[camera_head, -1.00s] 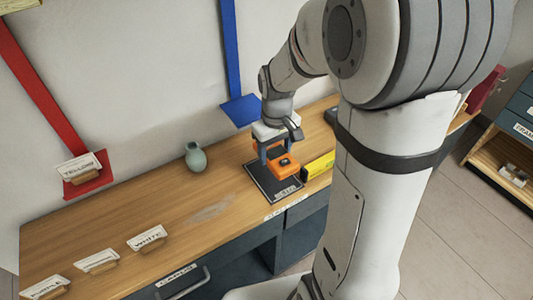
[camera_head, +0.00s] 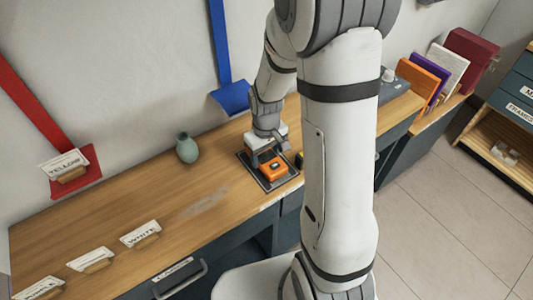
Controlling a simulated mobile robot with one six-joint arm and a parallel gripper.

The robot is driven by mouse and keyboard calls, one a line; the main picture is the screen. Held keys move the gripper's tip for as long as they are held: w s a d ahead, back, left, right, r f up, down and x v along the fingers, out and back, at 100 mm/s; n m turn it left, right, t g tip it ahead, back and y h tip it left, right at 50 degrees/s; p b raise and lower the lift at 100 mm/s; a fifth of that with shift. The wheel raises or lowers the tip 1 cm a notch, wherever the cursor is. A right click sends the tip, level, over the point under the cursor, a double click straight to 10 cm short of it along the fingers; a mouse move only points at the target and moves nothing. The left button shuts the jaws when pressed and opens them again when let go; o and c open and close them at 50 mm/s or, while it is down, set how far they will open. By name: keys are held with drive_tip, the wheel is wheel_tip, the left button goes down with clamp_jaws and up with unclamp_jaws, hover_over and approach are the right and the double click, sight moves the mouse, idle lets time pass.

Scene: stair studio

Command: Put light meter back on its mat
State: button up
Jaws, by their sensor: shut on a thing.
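The light meter, an orange block with a dark spot on top (camera_head: 274,172), is over the dark mat (camera_head: 255,172) on the wooden bench. It appears to rest on the mat or just above it; the gap cannot be made out. My gripper (camera_head: 268,158) points down from above and is shut on the light meter. Its fingers partly cover the meter's far side. A pale label lies along the mat's front edge, too small to read.
A grey-green vase (camera_head: 187,149) stands left of the mat. Label holders, one reading WHITE (camera_head: 141,234), line the front left of the bench. Upright folders (camera_head: 418,78) stand at right. The bench between vase and labels is clear.

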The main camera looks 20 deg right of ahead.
sight(266, 156)
drive_tip(key=shift+f, duration=0.15)
drive_tip(key=o, duration=1.1)
drive_tip(key=shift+r, duration=0.2)
wheel_tip(266, 156, up, 11)
drive_tip(key=s+r+m+t, duration=0.1)
drive_tip(key=s+r, duration=0.1)
drive_tip(key=s, duration=0.2)
drive_tip(key=s+r+m, duration=0.1)
drive_tip(key=s+r, duration=0.2)
drive_tip(key=s, duration=0.2)
drive_tip(key=s+r+m+t, duration=0.1)
drive_tip(key=s+r, duration=0.1)
drive_tip(key=s, duration=0.3)
drive_tip(key=shift+r+m+t+p, duration=0.3)
drive_tip(key=shift+r+p, duration=0.05)
drive_tip(key=shift+r, duration=0.05)
